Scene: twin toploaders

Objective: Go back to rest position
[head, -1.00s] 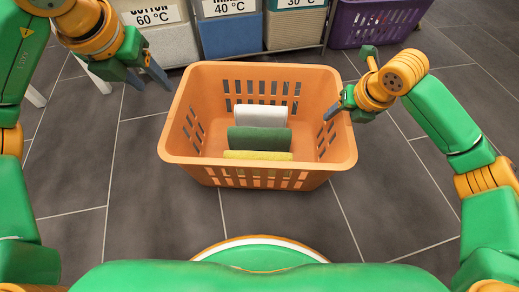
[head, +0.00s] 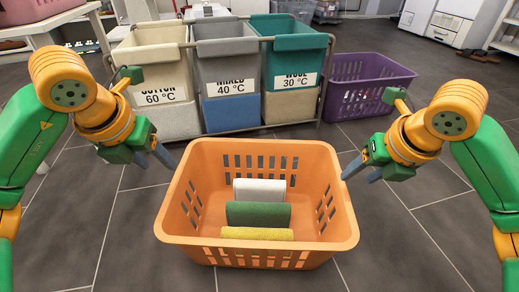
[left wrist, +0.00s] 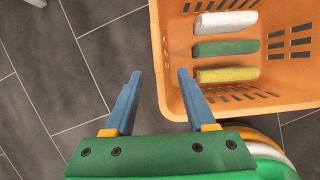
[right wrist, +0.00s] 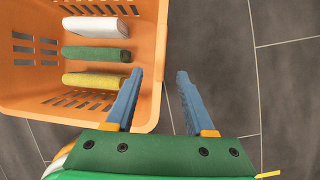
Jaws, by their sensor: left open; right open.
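My left gripper (head: 156,160) is open and empty, just left of the orange basket. In the left wrist view its two fingers (left wrist: 157,102) stand apart, the right one beside the basket's wall. My right gripper (head: 360,172) is open and empty at the basket's right side. In the right wrist view its fingers (right wrist: 157,100) also stand apart, the left one over the basket's rim.
The orange basket (head: 258,255) stands on the floor and holds white (head: 260,189), green (head: 258,214) and yellow (head: 257,234) rolled towels. Behind it are the cotton (head: 158,65), mixed (head: 222,70) and wool (head: 293,65) bins and a purple basket (head: 362,85).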

